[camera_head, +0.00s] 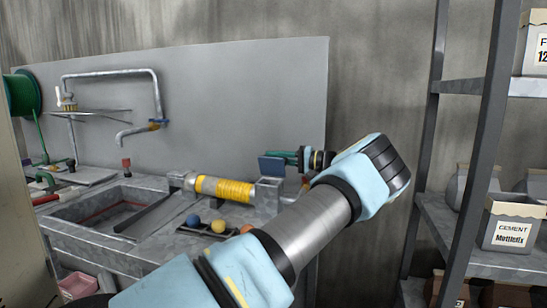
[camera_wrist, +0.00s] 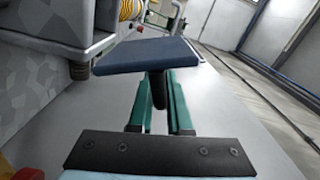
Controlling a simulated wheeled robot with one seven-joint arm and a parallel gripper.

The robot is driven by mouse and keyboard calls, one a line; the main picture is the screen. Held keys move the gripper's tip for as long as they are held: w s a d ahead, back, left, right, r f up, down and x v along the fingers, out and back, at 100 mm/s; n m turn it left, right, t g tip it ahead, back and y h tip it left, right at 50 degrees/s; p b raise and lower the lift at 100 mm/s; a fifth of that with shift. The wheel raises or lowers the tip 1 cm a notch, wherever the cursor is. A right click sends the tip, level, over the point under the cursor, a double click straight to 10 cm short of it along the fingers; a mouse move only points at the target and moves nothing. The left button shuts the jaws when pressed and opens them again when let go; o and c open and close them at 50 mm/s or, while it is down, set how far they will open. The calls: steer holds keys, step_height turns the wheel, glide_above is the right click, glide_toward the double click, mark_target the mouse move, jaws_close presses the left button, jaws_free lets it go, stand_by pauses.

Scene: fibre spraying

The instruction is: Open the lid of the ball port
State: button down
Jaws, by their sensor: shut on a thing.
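The ball port (camera_head: 268,196) is a grey metal box at the right end of the yellow-wrapped cylinder (camera_head: 222,189). Its lid, a flat blue plate (camera_head: 272,167), stands tilted up at the top of the box in the head view. The wrist view shows the lid (camera_wrist: 146,54) close up, beside the grey box (camera_wrist: 50,25). My gripper (camera_head: 290,157) is at the lid's right side. In the wrist view its green fingers (camera_wrist: 157,95) are shut on the short black handle (camera_wrist: 158,88) on the lid. The port's opening is hidden.
A blue ball (camera_head: 193,221), a yellow ball (camera_head: 218,227) and an orange ball (camera_head: 246,229) sit on the counter in front of the port. A sink (camera_head: 62,212) is at the left. A metal shelf rack (camera_head: 468,150) stands at the right. A grey panel (camera_head: 240,90) rises behind.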

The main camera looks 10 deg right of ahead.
steer(key=shift+w+d+f+m, duration=0.15)
steer(key=shift+w+m, duration=0.1)
steer(key=shift+m, duration=0.3)
steer(key=shift+w+d+f+m, duration=0.15)
steer(key=shift+w+m, duration=0.1)
steer(key=shift+m, duration=0.3)
steer(key=shift+r, duration=0.1)
steer(key=c, duration=0.9)
jaws_free()
steer(key=b+v, duration=0.2)
steer(key=v, duration=0.8)
steer(key=shift+s+d, duration=0.15)
steer(key=shift+d, duration=0.25)
